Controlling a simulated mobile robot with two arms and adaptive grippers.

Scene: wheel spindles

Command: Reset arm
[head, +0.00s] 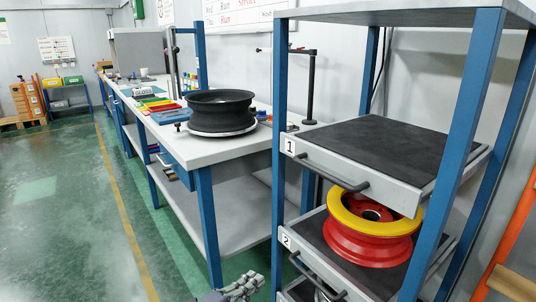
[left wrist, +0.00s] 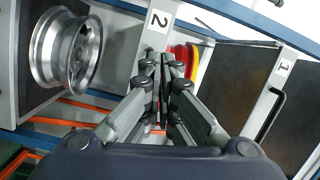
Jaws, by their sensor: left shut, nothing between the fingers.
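My left gripper (head: 242,287) is at the bottom edge of the head view, in front of the shelf rack and low down. In the left wrist view its fingers (left wrist: 165,62) are together and hold nothing. They point toward the rack near the label 2. My right gripper is in neither view.
A blue-framed rack (head: 281,130) stands at the right. Its drawer 1 (head: 390,145) is empty. Drawer 2 (head: 310,228) holds a red and yellow wheel (head: 370,250). A silver wheel (left wrist: 68,48) sits lower. A black wheel (head: 220,112) stands on the workbench (head: 200,150). Green floor at left is clear.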

